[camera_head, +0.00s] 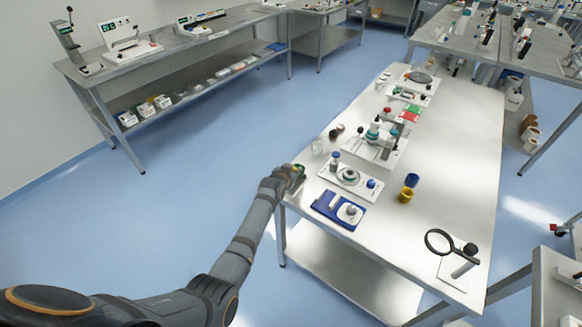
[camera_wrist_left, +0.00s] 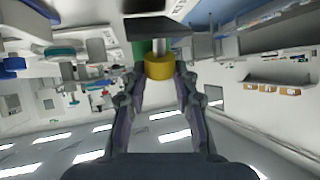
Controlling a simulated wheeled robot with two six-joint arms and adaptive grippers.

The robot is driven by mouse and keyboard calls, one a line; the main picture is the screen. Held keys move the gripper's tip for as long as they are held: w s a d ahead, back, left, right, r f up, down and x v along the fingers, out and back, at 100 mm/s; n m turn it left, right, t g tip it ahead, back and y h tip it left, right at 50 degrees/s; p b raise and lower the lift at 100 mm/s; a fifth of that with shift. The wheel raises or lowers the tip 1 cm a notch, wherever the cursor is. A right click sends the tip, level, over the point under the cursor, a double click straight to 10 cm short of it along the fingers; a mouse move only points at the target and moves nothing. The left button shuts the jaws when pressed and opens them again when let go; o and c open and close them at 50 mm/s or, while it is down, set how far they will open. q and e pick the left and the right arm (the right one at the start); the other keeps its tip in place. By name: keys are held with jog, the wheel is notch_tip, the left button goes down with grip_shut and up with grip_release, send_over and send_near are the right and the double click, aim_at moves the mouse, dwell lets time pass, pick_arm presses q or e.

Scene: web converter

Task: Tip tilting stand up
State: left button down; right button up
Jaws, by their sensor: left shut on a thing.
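My left gripper (camera_head: 296,176) is at the left edge of the long metal table, beside the near row of devices. In the left wrist view the fingers (camera_wrist_left: 158,90) are shut on a yellow round piece (camera_wrist_left: 159,67). A grey shaft and green and dark parts show behind that piece. In the head view the held thing is small and mostly hidden by the gripper. I cannot tell which thing is the tilting stand, or its tilt. A blue stand (camera_head: 325,207) with a white part lies on the table just right of the gripper. My right gripper is not in view.
A side bench (camera_head: 190,48) stands at the back left, with open blue floor between.

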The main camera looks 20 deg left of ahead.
pick_arm(q)
jog(key=shift+w+d+r+g+p, duration=0.1)
jog(key=shift+w+r+g+p, duration=0.25)
jog(key=shift+g+p, duration=0.15)
dwell(0.4)
jog(key=c, duration=1)
grip_release()
jog(key=shift+w, duration=0.1)
jog(key=v, duration=1.2)
jog(key=shift+d, duration=0.15)
